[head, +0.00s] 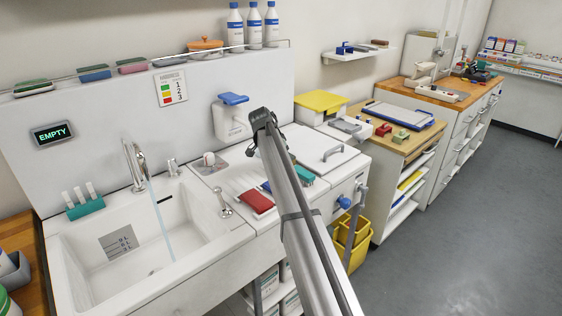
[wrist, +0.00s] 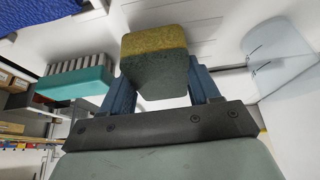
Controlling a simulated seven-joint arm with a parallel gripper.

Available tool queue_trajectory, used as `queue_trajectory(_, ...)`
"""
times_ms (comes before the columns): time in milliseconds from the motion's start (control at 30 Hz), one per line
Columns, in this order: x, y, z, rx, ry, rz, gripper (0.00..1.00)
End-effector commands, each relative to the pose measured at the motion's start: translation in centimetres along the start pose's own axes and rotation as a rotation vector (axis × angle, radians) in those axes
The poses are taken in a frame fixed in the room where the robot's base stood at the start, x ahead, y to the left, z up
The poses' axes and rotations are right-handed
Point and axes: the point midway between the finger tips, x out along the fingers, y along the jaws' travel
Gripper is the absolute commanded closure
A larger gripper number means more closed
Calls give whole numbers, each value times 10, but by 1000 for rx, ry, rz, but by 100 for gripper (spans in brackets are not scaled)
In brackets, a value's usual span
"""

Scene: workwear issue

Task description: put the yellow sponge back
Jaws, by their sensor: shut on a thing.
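The yellow sponge (wrist: 155,58) shows in the wrist view, with a yellow layer and a dark grey-green layer. My gripper (wrist: 161,86) is shut on it, one blue finger on each side. In the head view my arm reaches over the white counter right of the sink, and its far end is in front of the back panel. The fingers and the held sponge are hidden there. Green (head: 33,87), blue (head: 95,73) and pink (head: 132,65) sponge-like pads lie on the ledge along the top of the back panel.
Water runs from the tap (head: 135,165) into the sink (head: 85,225). A red pad (head: 255,201) and a teal brush (head: 305,174) lie on the counter near my arm. A blue-topped dispenser (head: 231,118) is on the panel. An orange pot (head: 205,46) and bottles (head: 254,25) stand above.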

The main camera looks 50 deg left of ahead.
Motion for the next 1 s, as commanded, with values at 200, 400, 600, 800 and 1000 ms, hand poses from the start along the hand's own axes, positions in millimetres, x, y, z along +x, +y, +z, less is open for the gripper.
queue_trajectory(200,9,0,4,0,1,-1,88)
queue_trajectory(400,10,0,5,0,0,0,88)
queue_trajectory(600,11,0,5,0,0,-1,26)
queue_trajectory(800,10,0,5,0,0,-1,13)
queue_trajectory(1000,10,0,4,0,0,-1,13)
